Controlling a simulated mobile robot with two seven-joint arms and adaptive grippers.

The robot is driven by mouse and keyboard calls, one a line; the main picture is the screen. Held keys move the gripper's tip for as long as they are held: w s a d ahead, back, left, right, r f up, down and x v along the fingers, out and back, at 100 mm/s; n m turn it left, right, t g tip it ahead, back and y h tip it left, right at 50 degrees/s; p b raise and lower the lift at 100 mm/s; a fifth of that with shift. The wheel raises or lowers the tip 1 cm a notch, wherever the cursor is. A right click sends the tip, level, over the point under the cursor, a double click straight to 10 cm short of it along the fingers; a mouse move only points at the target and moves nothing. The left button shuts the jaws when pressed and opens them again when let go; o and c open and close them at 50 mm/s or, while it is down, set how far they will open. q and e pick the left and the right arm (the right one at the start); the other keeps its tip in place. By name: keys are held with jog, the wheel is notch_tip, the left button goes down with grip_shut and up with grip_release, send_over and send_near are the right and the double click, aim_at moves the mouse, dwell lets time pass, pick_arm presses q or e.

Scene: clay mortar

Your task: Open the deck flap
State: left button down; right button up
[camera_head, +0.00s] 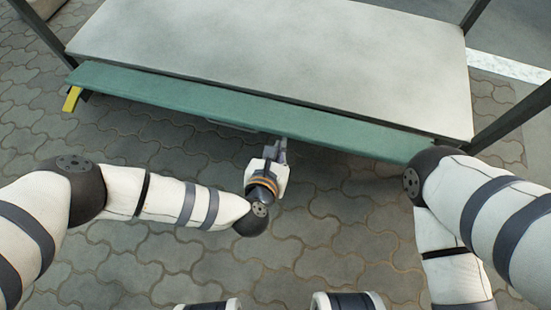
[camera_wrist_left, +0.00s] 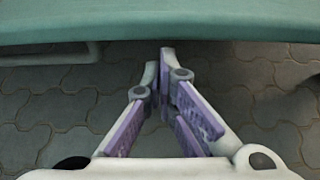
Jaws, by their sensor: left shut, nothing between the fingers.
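The deck flap appears to be the long green panel (camera_head: 230,102) along the near edge of the pale grey deck (camera_head: 280,40). In the left wrist view the green panel (camera_wrist_left: 160,20) crosses the top of the picture. My left gripper (camera_head: 281,146) is shut and empty at the panel's near edge, right of its middle. In the wrist view its fingertips (camera_wrist_left: 163,58) meet just below the panel's lower edge; I cannot tell whether they touch it. A thin bar (camera_wrist_left: 50,57) shows under the panel, left of the fingers. My right gripper is out of view.
A yellow piece (camera_head: 72,98) hangs at the panel's left end. Dark posts stand at the deck's corners, one at the right (camera_head: 512,115). Paving (camera_head: 150,250) is clear below the panel. A white painted line (camera_head: 510,67) lies beyond the deck at right.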

pick_arm(q)
jog(key=shift+w+r, duration=0.1)
jog(key=shift+r, duration=0.5)
jog(key=shift+r, duration=0.1)
